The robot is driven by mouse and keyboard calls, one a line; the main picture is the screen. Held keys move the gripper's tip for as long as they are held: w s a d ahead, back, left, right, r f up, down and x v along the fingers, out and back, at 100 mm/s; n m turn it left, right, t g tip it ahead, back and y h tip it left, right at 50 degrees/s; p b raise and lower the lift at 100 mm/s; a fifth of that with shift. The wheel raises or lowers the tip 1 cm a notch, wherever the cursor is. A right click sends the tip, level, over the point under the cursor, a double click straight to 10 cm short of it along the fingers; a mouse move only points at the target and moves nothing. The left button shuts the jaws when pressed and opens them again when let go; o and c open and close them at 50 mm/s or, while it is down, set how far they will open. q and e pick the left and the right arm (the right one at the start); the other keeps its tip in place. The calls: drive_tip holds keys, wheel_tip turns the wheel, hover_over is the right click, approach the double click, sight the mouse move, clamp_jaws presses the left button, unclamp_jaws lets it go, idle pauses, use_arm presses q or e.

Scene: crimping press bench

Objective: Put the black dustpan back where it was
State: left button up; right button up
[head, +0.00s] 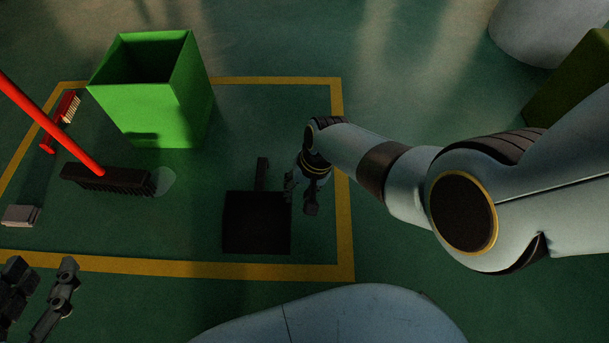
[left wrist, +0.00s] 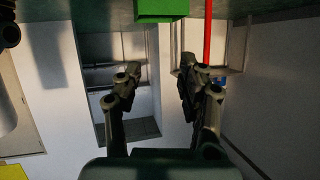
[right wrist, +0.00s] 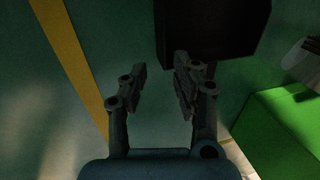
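The black dustpan (head: 257,222) appears to lie on the green floor inside the yellow outline, its handle (head: 262,172) pointing to the back. My right gripper (head: 300,196) is just right of the dustpan, open and empty. In the right wrist view the dustpan (right wrist: 220,28) shows beyond the open fingers (right wrist: 160,72); its handle is partly hidden by a finger. I cannot tell how high the gripper is above the floor. My left gripper (head: 42,283) is open and empty at the lower left, away from the dustpan; its fingers also show in the left wrist view (left wrist: 160,70).
A green bin (head: 152,115) stands at the back. A dark broom head (head: 105,179) with a red pole, a red brush (head: 66,108), a grey block (head: 21,215) and a pale round patch (head: 163,181) are left. Yellow lines (head: 347,225) bound the area. Floor between broom and dustpan is clear.

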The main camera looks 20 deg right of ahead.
use_arm(q)
drive_tip(key=s+g+p, duration=0.1)
drive_tip(key=g, duration=0.1)
drive_tip(key=f+g+p, duration=0.1)
drive_tip(key=s+g+p, duration=0.1)
drive_tip(key=g, duration=0.1)
drive_tip(key=shift+s+a+f+n+g+y, duration=0.3)
drive_tip(key=shift+s+a+f, duration=0.05)
drive_tip(key=shift+a, duration=0.05)
use_arm(e)
drive_tip(key=v, duration=0.4)
drive_tip(key=shift+r, duration=0.3)
drive_tip(key=shift+d, duration=0.1)
